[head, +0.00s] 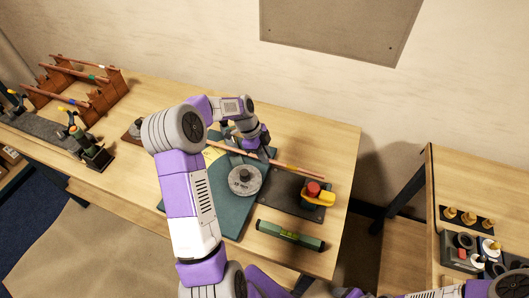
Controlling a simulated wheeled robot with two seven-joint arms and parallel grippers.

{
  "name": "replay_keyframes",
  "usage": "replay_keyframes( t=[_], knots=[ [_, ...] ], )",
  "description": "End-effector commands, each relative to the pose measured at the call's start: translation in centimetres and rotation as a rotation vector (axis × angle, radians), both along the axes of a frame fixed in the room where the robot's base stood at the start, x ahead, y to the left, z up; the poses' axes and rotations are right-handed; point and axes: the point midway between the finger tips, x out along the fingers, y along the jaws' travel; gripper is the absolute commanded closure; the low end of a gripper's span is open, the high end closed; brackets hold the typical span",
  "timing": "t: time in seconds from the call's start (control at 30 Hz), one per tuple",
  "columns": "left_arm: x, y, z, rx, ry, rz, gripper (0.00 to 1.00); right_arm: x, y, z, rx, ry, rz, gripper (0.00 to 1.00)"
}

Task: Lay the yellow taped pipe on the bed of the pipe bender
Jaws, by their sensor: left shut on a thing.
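The copper pipe (295,169) runs slantwise across the pipe bender, behind its round grey die (245,180). I cannot make out yellow tape on it; my gripper covers part of the pipe. The bender's bed is a dark teal plate (237,222) on the table. My left gripper (262,155) points down and is shut on the pipe, just behind the die. I cannot tell whether the pipe touches the bed or is slightly above it. My right gripper is not in view.
A red button with a yellow part (319,197) stands on a dark plate right of the die. A green level (290,235) lies near the front edge. A brown rack (103,100) with banded pipes and a vise (93,155) stand left. A side table (470,190) holds small fittings.

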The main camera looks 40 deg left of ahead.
Motion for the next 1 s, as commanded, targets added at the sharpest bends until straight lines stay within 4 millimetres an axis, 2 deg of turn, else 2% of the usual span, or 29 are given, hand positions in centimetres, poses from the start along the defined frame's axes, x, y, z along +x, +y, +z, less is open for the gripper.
replay_keyframes(
  t=[0.1, 0.5, 1.0],
  knots=[
    [0.0, 0.0, -1.8, 0.000, 0.000, 0.001, 1.00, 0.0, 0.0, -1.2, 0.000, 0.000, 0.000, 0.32],
    [0.0, 0.0, -6.2, 0.000, -0.001, 0.001, 1.00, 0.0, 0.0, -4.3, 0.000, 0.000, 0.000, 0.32],
    [0.0, 0.0, -6.5, 0.001, -0.002, 0.001, 1.00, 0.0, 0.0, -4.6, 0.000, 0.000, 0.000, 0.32]
  ],
)
